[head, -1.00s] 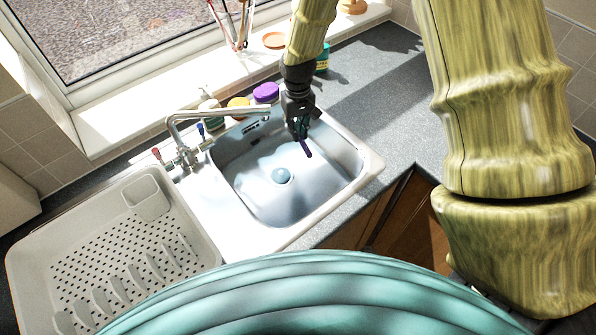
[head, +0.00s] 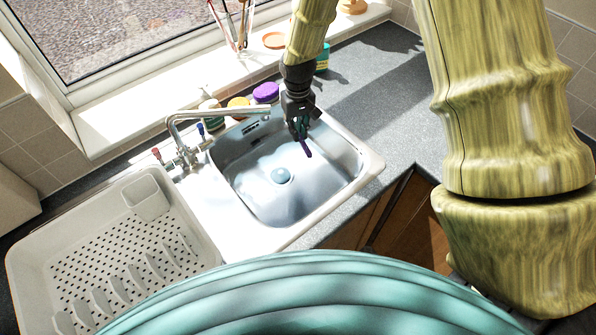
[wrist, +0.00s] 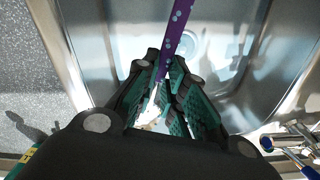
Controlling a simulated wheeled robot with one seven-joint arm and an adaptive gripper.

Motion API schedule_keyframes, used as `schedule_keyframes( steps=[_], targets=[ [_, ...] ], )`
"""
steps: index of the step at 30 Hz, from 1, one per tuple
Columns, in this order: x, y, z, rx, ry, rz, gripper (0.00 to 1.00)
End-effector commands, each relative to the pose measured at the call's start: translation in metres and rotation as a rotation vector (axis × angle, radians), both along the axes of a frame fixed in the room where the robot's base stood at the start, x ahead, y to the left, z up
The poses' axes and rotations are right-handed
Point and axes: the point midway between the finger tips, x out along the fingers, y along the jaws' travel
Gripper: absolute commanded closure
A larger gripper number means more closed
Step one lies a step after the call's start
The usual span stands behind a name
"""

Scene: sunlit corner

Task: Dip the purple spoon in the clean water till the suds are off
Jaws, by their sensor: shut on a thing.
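The purple spoon is held in my gripper (head: 301,134), with a short purple length (head: 307,150) showing below the fingers in the head view. In the wrist view, my gripper (wrist: 172,95) is shut on the spoon, and a purple length (wrist: 176,30) runs from the green-padded fingers to the top edge. Pale bluish spots dot it; I cannot tell whether they are suds or pattern. The rest of the spoon is hidden or out of frame. The spoon is over the right part of the metal sink (head: 345,185). I cannot make out a water surface.
A pale blue disc (head: 281,175) sits at the drain. The tap (head: 215,117) reaches over the sink's far left. A white dish rack (head: 110,262) stands at left. Purple (head: 265,92) and yellow (head: 239,106) items lie behind the sink. The counter (head: 385,95) at right is mostly clear.

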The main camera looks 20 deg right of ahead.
Motion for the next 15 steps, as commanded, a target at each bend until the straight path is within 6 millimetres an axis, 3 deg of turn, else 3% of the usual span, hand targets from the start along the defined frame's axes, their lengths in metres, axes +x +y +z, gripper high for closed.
schedule_keyframes(
  steps=[15],
  targets=[
    [0.0002,0.0000,0.0081,0.000,-0.001,0.000,1.00]
  ],
)
